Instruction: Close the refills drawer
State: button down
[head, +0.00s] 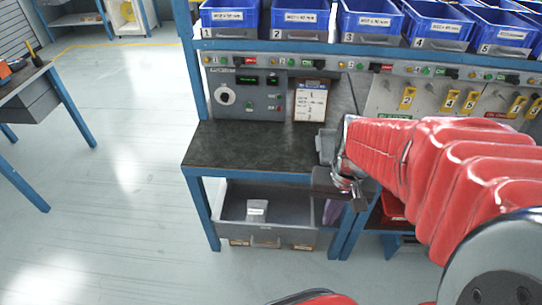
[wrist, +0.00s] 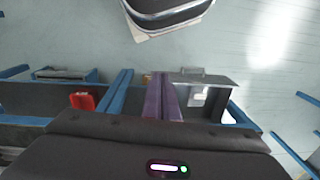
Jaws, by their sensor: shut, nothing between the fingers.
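The refills drawer, a grey open-topped tray (head: 262,235) under the dark bench top, is pulled out, and its inside shows. A pale labelled item (head: 257,210) lies in it. The drawer also shows in the wrist view, its grey front (wrist: 205,78) just right of my fingers. My gripper (head: 331,218) points down at the drawer's right end in the head view. In the wrist view its two purple fingers (wrist: 158,78) lie together, shut and empty. I cannot tell whether they touch the drawer.
Blue bench legs (head: 205,215) flank the drawer. A red bin (head: 394,207) stands to its right. A control panel (head: 248,95) and blue bins (head: 300,18) are above the bench top (head: 250,148). The floor (head: 110,200) to the left is clear.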

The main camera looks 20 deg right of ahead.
jog(key=s+d+f+m+t+y, duration=0.1)
jog(key=s+f+m+t+y, duration=0.15)
jog(key=f+m+y, duration=0.75)
jog(key=s+d+f+m+t+y, duration=0.1)
jog(key=s+f+m+y, duration=0.25)
jog(key=f+m, duration=1.25)
jog(key=w+d+m+t, duration=0.3)
jog(key=w+m+t, duration=0.3)
jog(key=m, duration=0.6)
jog(key=shift+w+f+t+y, duration=0.2)
jog(key=shift+w+t+y, duration=0.05)
jog(key=shift+t+y, duration=0.1)
jog(key=shift+a, duration=0.15)
